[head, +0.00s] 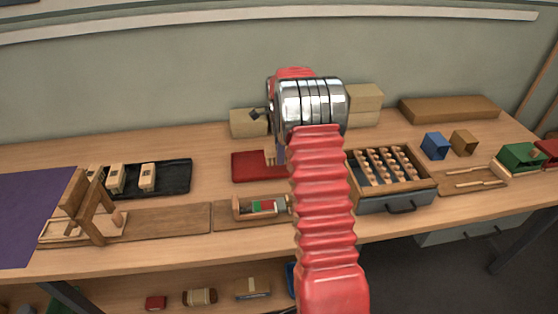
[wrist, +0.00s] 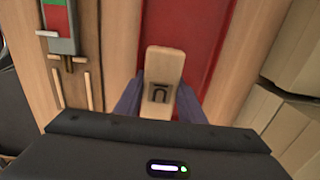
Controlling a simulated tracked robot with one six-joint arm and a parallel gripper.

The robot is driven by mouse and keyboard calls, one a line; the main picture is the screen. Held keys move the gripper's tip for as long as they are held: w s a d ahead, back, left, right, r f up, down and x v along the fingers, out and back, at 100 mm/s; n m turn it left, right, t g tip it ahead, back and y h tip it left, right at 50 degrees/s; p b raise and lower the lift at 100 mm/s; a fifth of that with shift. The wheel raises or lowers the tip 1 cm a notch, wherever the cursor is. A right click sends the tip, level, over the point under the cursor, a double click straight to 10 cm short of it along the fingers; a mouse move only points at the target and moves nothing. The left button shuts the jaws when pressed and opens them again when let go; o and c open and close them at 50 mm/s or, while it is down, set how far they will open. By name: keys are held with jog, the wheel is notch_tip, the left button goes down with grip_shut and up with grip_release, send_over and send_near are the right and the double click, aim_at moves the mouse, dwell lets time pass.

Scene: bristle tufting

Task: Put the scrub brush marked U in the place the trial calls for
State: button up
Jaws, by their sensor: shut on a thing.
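The scrub brush (wrist: 165,65) is a pale wooden block whose dark mark reads as an upside-down U in the wrist view. My gripper (wrist: 158,100) is shut on it, with a purple finger on either side. The brush is over or at the red mat (wrist: 205,40); I cannot tell whether it touches. In the head view, the brush (head: 270,158) and gripper (head: 281,155) show only in part beside my arm, at the red mat (head: 243,168). The brush's underside is hidden.
Several pale blocks stand on a black tray (head: 179,186) at the left, near a wooden frame (head: 91,205) and a purple mat (head: 30,205). A red-green gauge (head: 262,208) lies in front. A peg-filled drawer box (head: 398,200), a blue bin (head: 435,146) and a green bin (head: 520,156) stand right.

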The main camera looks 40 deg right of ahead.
jog(key=shift+f, duration=1.85)
jog(key=shift+f, duration=0.1)
jog(key=o, duration=0.8)
notch_tip(320, 180, up, 12)
jog(key=shift+r, duration=0.15)
